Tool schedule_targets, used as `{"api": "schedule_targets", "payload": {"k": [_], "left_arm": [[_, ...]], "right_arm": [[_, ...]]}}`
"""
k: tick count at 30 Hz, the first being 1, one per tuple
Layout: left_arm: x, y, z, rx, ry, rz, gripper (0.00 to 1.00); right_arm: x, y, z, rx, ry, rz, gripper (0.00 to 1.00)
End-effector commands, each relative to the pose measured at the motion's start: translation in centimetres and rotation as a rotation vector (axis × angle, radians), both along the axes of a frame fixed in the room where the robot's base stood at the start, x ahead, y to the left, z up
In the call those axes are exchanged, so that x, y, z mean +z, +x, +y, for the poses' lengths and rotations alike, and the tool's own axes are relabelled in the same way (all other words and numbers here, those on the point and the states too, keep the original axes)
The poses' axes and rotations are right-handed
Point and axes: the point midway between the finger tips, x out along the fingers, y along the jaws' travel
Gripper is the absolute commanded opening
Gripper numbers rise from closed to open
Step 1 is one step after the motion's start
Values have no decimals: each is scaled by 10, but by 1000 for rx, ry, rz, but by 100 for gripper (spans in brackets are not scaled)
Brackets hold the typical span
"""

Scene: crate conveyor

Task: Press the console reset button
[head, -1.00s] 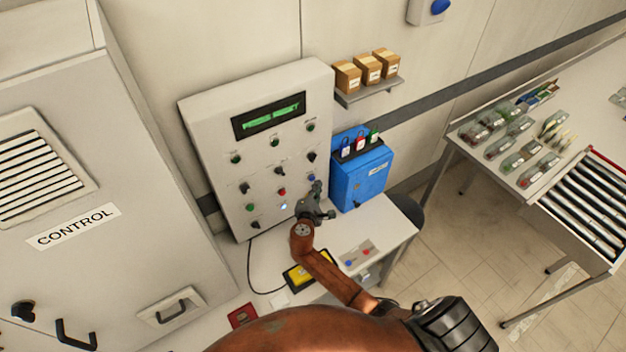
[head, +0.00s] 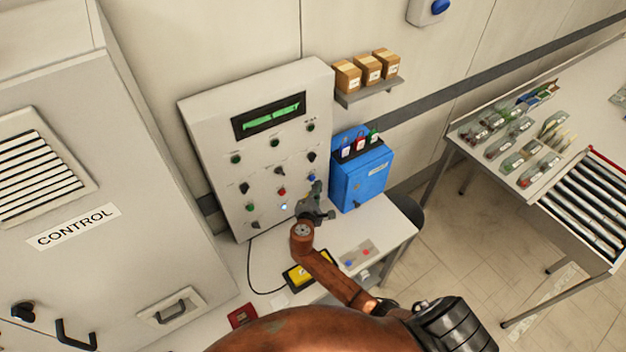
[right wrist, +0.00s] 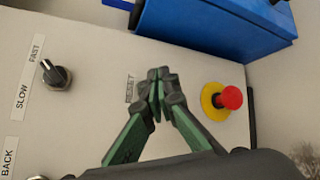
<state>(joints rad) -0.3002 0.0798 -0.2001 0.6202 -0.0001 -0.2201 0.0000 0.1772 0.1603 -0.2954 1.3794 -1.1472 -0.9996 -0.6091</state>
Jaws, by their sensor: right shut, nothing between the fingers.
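The console (head: 222,140) is a light grey panel with a dark display (head: 268,116) showing green text too blurred to read. A small blue button (head: 311,178) shows at its right edge in the head view, just above the tip of my right gripper (head: 317,187). In the right wrist view, my right gripper (right wrist: 158,76) is shut and empty, its tips at the panel beside the RESET label (right wrist: 131,88). The fingers hide the spot beside that label, so I cannot tell whether they touch a button. My left gripper is not in view.
A red mushroom button on a yellow base (right wrist: 230,97) is close right of the fingers in the right wrist view. A SLOW/FAST knob (right wrist: 56,75) is to the left. A blue box (head: 361,178) stands close beside the console. A yellow item (head: 309,271) lies below my arm.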

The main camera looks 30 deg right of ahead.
Motion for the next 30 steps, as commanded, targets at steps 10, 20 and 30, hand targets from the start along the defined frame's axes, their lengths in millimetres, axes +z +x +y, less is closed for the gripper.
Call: {"api": "schedule_targets", "payload": {"k": [10, 20, 30], "left_arm": [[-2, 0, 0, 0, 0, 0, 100], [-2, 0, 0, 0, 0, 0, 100], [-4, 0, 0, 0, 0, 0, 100]], "right_arm": [[0, 9, 1, 0, 0, 0, 0], [0, 9, 1, 0, 0, 0, 0], [0, 12, 1, 0, 0, 0, 0]]}}
